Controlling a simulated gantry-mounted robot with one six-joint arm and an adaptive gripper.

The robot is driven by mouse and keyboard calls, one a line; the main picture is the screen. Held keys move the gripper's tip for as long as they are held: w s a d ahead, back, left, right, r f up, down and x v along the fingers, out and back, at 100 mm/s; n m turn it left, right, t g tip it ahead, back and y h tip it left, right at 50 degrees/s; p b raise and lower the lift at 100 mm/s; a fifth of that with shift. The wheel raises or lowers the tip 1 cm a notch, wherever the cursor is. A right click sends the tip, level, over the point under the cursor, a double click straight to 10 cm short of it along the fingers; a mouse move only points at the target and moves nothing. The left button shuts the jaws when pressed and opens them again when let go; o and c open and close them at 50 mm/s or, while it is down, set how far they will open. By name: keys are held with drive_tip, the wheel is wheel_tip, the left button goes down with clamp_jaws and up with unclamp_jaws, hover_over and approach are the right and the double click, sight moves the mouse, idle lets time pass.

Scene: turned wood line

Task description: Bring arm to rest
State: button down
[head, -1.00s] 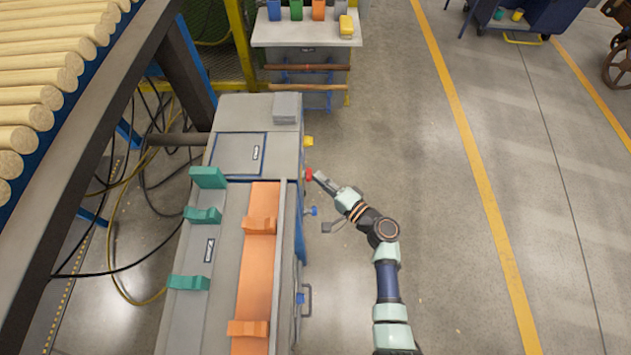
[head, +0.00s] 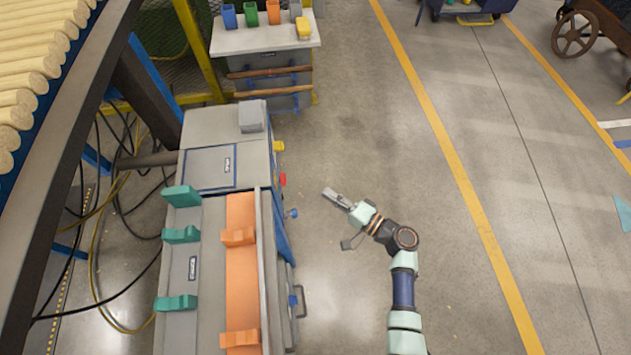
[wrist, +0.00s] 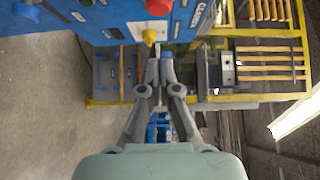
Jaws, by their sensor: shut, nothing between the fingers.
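My gripper (head: 335,198) is shut and empty, held over the open floor to the right of the grey machine (head: 208,130). A gap of bare floor shows between its fingertips and the machine's side in the head view. In the wrist view my gripper (wrist: 160,68) has its fingers together. The machine's blue panel (wrist: 110,22) with a red button (wrist: 159,6) and a yellow knob (wrist: 150,36) is above the fingers there. My arm reaches up from the bottom of the head view, bent at the elbow.
A red knob (head: 283,180) and a blue knob (head: 292,213) stick out from the machine's right side. A bench (head: 265,36) with coloured bins stands at the back. A blue cart (head: 465,8) is far off. The floor (head: 480,270) to the right is clear.

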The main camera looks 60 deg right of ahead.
drive_tip(key=shift+s, duration=1.05)
drive_tip(key=shift+d, duration=0.15)
